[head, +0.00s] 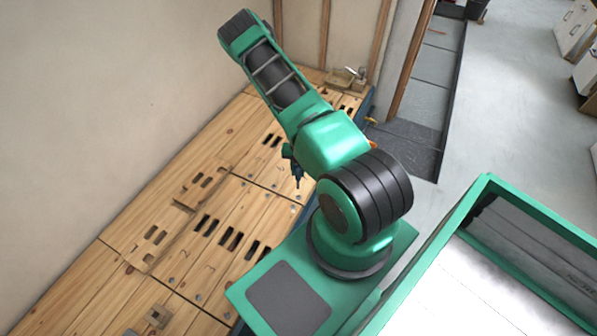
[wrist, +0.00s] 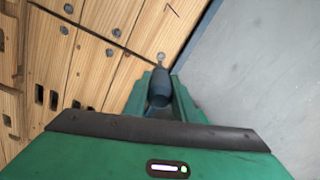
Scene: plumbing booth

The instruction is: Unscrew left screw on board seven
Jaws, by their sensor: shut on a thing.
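My gripper (wrist: 160,92) is shut on a dark blue, driver-like tool (wrist: 158,84), which sits between its two green fingers. The tool points at a grey round screw head (wrist: 160,57) near the boards' right edge; I cannot tell whether they touch. In the head view the tool (head: 297,172) hangs tip down over the boards, and my arm hides most of the gripper. The wooden boards (head: 178,225) carry slots and several grey screws, such as one (wrist: 116,32) further left. No board numbers are readable, so I cannot tell which is board seven.
A plain wall (head: 110,100) bounds the boards on the left. A grey floor (wrist: 255,70) lies beyond a dark edge on the right. A raised wooden piece (head: 198,187) lies among the slots.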

